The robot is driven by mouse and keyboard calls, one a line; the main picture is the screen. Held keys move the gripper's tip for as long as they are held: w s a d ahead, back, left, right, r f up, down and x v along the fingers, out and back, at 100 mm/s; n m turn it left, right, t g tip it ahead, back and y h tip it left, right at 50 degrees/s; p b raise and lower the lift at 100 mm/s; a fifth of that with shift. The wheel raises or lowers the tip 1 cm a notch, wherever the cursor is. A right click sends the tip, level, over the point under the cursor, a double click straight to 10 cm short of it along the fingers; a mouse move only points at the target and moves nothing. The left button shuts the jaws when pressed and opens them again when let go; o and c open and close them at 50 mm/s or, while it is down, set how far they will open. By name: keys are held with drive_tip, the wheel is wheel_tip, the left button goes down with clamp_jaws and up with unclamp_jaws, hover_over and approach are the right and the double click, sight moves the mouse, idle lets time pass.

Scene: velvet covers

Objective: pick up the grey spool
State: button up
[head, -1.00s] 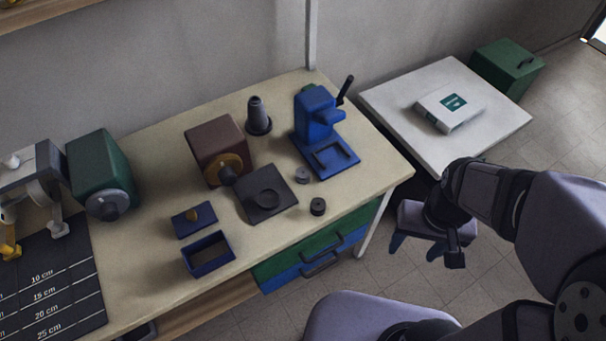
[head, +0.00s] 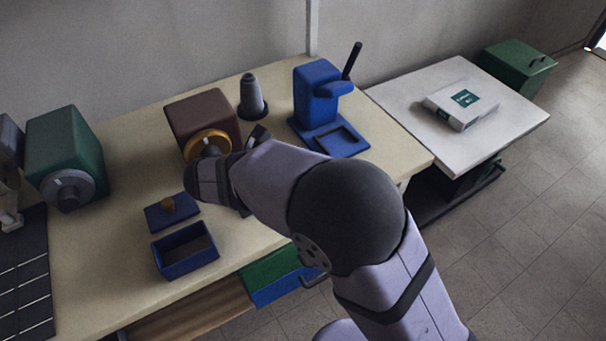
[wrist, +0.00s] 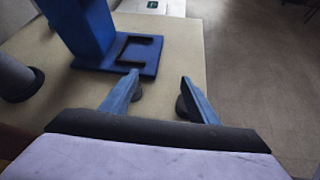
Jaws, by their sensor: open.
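In the wrist view, my gripper (wrist: 159,77) is open, with its two blue fingers apart and nothing held between them. The small, round grey spool (wrist: 138,95) shows in part behind the left finger. A similar black spool (wrist: 181,108) shows in part behind the right finger. I cannot tell whether either finger touches a spool. Both look dark here and stand on the cream table. In the head view, my arm hides both spools and my fingers.
A blue press-like machine (head: 317,95) stands just beyond, with a grey cone-shaped thing (head: 251,92) to its left. A brown box with a yellow ring (head: 203,113), a blue lid (head: 171,211) and a blue open box (head: 185,252) are on the left. The table (head: 375,168) ends at right.

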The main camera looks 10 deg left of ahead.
drive_tip(key=a+n+t, duration=0.1)
drive_tip(key=a, duration=0.1)
drive_tip(key=s+a+n+b, duration=0.1)
drive_tip(key=a, duration=0.1)
drive_tip(key=a+f+n+t, duration=0.1)
drive_tip(key=a, duration=0.1)
drive_tip(key=shift+s+a+t+y+b, duration=0.2)
drive_tip(key=shift+s+t+y+b, duration=0.1)
drive_tip(key=shift+s+y+b, duration=0.1)
drive_tip(key=shift+a+r, duration=0.15)
drive_tip(key=shift+a, duration=0.15)
drive_tip(key=shift+d+x, duration=0.1)
drive_tip(key=shift+x, duration=1.75)
drive_tip(key=shift+d+x, duration=0.15)
drive_tip(key=shift+x, duration=1.65)
drive_tip(key=shift+r, duration=0.1)
drive_tip(key=c, duration=1.1)
